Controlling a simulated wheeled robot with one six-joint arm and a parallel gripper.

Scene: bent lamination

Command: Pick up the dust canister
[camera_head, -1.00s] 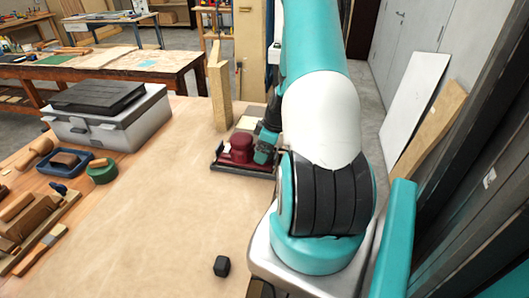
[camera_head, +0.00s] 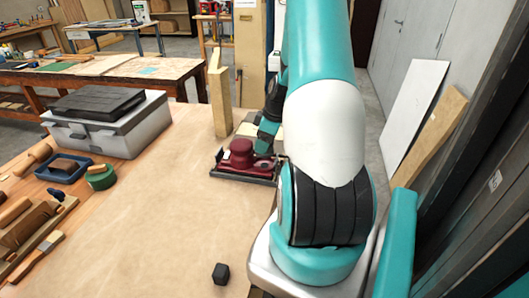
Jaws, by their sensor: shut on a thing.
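A dark red sander (camera_head: 238,156) with a flat dark base lies on the bench, at the centre of the view. My gripper (camera_head: 263,149) is at the sander's right side, low over the bench, reaching down from the teal arm. It is shut on what seems to be the dust canister at that end of the sander. The canister is mostly hidden by the gripper and cannot be told apart clearly. I cannot tell whether it still touches the sander.
A wooden post (camera_head: 220,101) stands just behind the sander. A grey case (camera_head: 120,135) sits at the back left. A green roll (camera_head: 101,178), a blue tray (camera_head: 63,170) and wooden tools lie left. A small black block (camera_head: 220,273) is in front; the middle bench is clear.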

